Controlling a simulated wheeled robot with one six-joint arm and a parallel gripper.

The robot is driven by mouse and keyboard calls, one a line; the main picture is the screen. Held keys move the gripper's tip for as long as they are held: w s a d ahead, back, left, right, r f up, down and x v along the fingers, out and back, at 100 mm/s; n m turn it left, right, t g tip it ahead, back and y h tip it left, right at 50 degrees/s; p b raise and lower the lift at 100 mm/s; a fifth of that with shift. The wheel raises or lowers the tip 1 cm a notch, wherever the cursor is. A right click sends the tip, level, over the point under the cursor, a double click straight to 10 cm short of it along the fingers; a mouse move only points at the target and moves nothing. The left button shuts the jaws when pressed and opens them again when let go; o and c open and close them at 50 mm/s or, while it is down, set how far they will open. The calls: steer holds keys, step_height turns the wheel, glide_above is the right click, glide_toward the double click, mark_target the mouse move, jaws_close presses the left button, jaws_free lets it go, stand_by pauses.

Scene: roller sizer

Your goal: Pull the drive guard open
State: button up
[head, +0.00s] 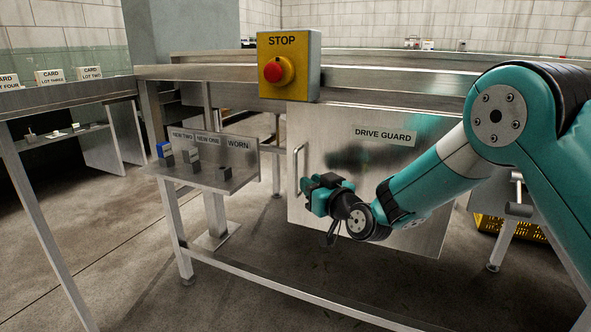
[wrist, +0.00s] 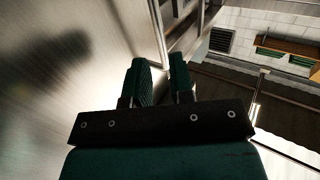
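The drive guard (head: 330,128) is a flat brushed-metal panel under the conveyor frame, labelled DRIVE GUARD. It hangs at a slight angle in the head view and fills the left of the wrist view (wrist: 50,110). Its upright bar handle (head: 297,165) is near the panel's left edge. My gripper (head: 305,184) is at the lower part of this handle. In the wrist view the two green fingers (wrist: 162,80) stand apart with a gap between them. The thin handle bar (wrist: 156,28) runs down into that gap. I see no clear contact; the fingertips partly hide the bar's lower end.
A yellow STOP box (head: 290,65) with a red button is mounted above the guard. A yellow crate (head: 492,226) is at the right. The floor before the guard is partly crossed by a low rail (head: 290,290).

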glide_above(295, 196)
steer(key=shift+w, duration=0.3)
steer(key=shift+c, duration=0.3)
jaws_close()
